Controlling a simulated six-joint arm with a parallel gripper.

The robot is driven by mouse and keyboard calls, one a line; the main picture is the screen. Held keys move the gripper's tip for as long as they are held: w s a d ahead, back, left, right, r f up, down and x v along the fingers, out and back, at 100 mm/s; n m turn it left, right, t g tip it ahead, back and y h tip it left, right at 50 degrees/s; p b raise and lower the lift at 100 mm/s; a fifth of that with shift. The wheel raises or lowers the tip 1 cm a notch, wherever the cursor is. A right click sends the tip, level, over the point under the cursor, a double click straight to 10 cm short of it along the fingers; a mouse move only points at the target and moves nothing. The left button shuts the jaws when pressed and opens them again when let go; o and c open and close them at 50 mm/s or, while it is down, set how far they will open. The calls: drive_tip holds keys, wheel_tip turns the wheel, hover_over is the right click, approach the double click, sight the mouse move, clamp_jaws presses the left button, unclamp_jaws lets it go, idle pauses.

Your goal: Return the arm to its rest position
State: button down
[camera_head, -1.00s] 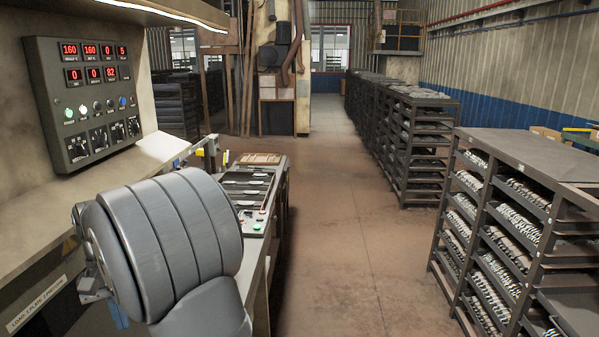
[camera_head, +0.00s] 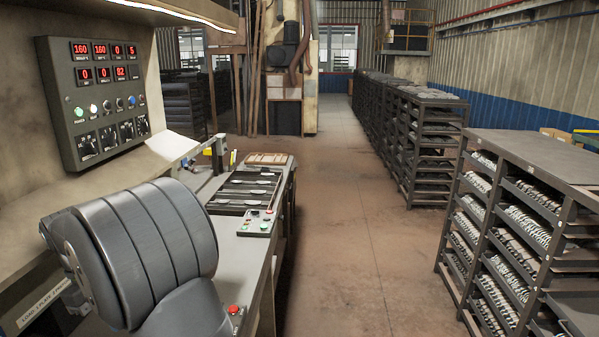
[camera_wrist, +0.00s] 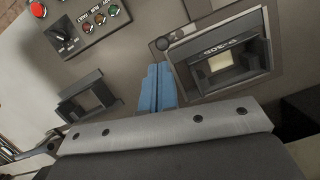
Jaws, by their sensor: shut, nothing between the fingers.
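My gripper (camera_wrist: 157,87) shows in the wrist view as two blue fingers side by side, shut with nothing between them. The fingers are above the grey machine top, between a small dark frame (camera_wrist: 88,98) on the left and a larger dark framed fixture (camera_wrist: 222,62) on the right. I cannot tell the height of the fingers over the surface. In the head view my grey arm fills the lower left, and the gripper is hidden behind it.
A control panel (camera_head: 93,98) with red displays is on the wall at left. The bench holds a black slotted tray (camera_head: 243,190) and a red button (camera_head: 233,310). A rack of brake shoes (camera_head: 520,215) stands right. The floor aisle (camera_head: 340,230) is clear.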

drive_tip(key=s+f+n, duration=0.1)
drive_tip(key=n, duration=0.3)
drive_tip(key=s+a+f+n+y, duration=0.1)
drive_tip(key=n, duration=0.3)
drive_tip(key=s+a+n+y, duration=0.1)
drive_tip(key=s+n, duration=0.1)
drive_tip(key=n, duration=0.3)
drive_tip(key=shift+s+a+f+t, duration=0.1)
drive_tip(key=shift+a+f+t, duration=0.2)
drive_tip(key=shift+f, duration=0.1)
drive_tip(key=shift+s+a+f+n+y, duration=0.1)
drive_tip(key=shift+s+f+n, duration=0.25)
drive_tip(key=shift+n, duration=0.3)
drive_tip(key=shift+s+d+f+n+y, duration=0.1)
drive_tip(key=shift+s+f+n, duration=0.15)
drive_tip(key=shift+s+n, duration=0.35)
drive_tip(key=shift+s+a+f+n+y, duration=0.1)
drive_tip(key=shift+s+f+n, duration=0.2)
drive_tip(key=shift+n, duration=0.45)
